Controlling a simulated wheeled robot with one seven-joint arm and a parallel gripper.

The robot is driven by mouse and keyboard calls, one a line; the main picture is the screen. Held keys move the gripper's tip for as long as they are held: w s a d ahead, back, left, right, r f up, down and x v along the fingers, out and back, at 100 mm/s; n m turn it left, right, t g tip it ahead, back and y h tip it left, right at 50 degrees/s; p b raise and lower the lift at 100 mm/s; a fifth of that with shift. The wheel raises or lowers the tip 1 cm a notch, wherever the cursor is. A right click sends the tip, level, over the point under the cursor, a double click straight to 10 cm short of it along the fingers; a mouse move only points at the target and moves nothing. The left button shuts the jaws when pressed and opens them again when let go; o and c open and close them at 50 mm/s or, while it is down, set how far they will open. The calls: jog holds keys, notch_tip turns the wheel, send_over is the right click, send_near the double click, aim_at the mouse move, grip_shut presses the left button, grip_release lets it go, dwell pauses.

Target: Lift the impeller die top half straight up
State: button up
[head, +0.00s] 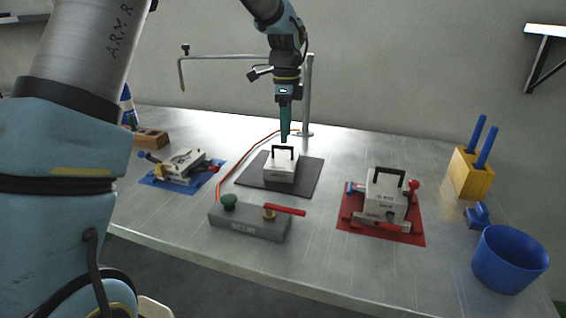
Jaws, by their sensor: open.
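A pale block with a black bridge handle (282,165) sits on a dark grey mat (252,181) in the middle of the table. A larger pale die with a black handle (386,197) stands on a red mat (411,238) at right, with red and blue knobs at its sides. Its marking is too small to read, so I cannot tell which is the impeller die. My gripper (285,138) points straight down above the handle of the middle block, seen edge-on. It is open and empty, apparently just clear of the handle.
A low pale die with clamps (187,163) lies on a blue mat at left. A grey valve block (250,222) with a red lever stands in front. A metal post and arm (308,95) rise behind my gripper. A blue cup (510,260) and yellow holder (470,174) stand at right.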

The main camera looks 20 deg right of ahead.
aim_at(282, 146)
jog(key=f, duration=0.2)
jog(key=f+p, duration=0.1)
jog(key=w+f, duration=0.1)
jog(key=f, duration=0.1)
jog(key=shift+a+f+p, duration=0.3)
jog(key=shift+p, duration=0.05)
grip_shut()
jog(key=shift+r, duration=0.1)
dwell(1.1)
